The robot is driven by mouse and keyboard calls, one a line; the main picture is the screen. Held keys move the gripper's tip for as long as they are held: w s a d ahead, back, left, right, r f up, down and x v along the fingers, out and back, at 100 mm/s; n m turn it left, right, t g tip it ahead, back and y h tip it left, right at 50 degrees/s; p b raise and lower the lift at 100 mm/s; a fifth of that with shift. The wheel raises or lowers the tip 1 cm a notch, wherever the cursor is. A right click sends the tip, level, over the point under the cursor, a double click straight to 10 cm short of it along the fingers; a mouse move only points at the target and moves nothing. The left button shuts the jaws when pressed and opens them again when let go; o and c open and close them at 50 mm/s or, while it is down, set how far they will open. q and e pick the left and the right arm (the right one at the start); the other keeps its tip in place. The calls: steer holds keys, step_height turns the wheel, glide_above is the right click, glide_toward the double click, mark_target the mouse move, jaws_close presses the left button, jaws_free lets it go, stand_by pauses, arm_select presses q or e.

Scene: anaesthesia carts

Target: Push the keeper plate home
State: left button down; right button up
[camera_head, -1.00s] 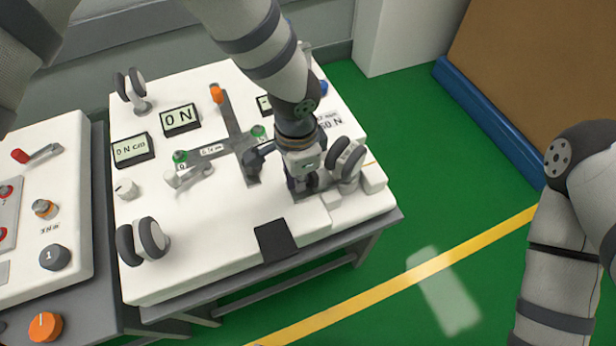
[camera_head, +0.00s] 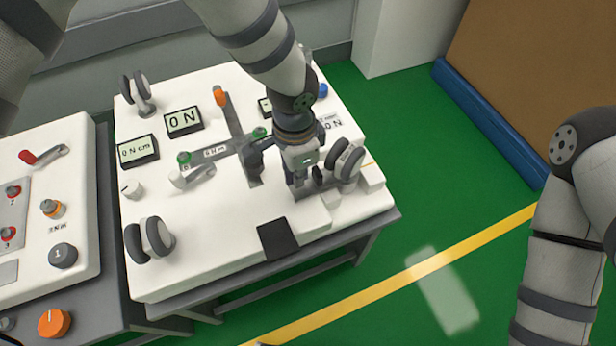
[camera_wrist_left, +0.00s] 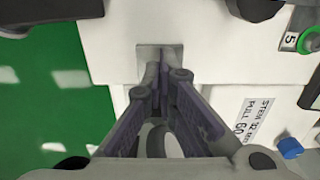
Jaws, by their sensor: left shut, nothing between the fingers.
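My left gripper (camera_head: 298,184) is over the right part of the white bench top (camera_head: 205,245), its fingers pointing down. In the left wrist view the gripper (camera_wrist_left: 165,72) is shut and empty, its fingertips close to a small grey slotted plate (camera_wrist_left: 146,58) set in the white surface. This may be the keeper plate, but I cannot tell for sure. Whether the fingertips touch the plate is not clear. My right gripper is out of view.
A pair of dark round pads (camera_head: 346,158) stands just right of the gripper. Low white blocks (camera_head: 370,178) sit at the right edge. A black pad (camera_head: 277,239) lies at the front. A second panel (camera_head: 60,150) with knobs stands at left. Green floor lies right.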

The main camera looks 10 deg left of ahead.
arm_select(q)
step_height(320, 180, up, 7)
steer(key=p, duration=0.2)
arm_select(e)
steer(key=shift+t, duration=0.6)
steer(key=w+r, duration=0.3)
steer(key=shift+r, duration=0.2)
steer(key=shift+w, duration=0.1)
